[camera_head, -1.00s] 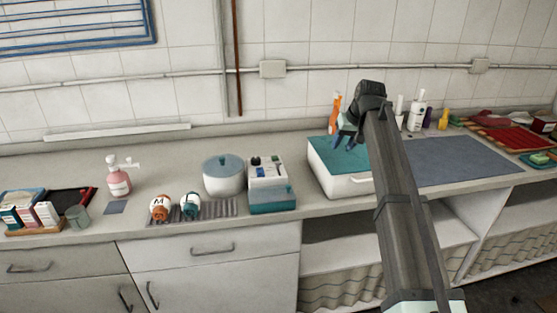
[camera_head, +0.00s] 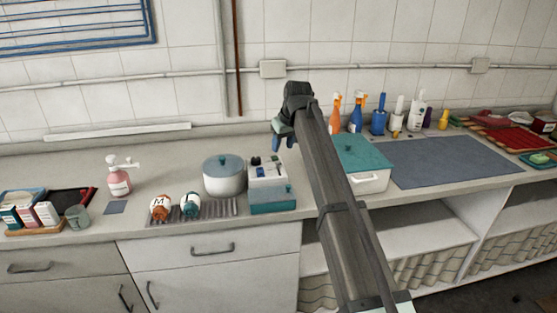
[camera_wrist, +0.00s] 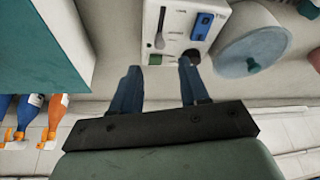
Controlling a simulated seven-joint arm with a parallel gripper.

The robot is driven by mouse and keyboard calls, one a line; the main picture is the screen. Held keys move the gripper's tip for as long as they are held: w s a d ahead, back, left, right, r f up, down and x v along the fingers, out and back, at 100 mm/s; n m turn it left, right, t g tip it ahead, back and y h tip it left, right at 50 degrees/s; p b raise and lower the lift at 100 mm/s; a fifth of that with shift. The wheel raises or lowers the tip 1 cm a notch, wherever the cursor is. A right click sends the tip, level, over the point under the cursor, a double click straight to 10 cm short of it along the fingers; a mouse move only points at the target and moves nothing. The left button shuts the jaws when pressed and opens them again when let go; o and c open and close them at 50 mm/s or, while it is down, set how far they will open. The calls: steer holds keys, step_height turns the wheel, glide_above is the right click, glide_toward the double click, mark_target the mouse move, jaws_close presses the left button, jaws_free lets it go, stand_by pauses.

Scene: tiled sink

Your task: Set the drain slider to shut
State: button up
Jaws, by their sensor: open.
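The white control panel (camera_head: 266,173) stands on the counter left of my gripper in the head view. In the wrist view, the panel (camera_wrist: 176,35) is at the top centre. It bears a dark slot with a pale slider knob (camera_wrist: 159,41) at its lower end, a blue switch (camera_wrist: 203,25) and a dark round knob (camera_wrist: 191,56). The labels are too small to read, so I cannot confirm which control is the drain slider. My gripper (camera_head: 283,144) is open and empty, near the panel and apart from it. Its fingers (camera_wrist: 157,72) also show in the wrist view.
A white pot with a teal lid (camera_head: 224,174) stands left of the panel. A teal-lidded white box (camera_head: 370,182) stands to the right, with spray bottles (camera_head: 357,112) behind it. The wall is close behind.

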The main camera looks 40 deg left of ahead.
mark_target(278, 162)
steer(key=x, duration=0.8)
steer(key=shift+f, duration=0.15)
steer(key=shift+c, duration=0.3)
jaws_close()
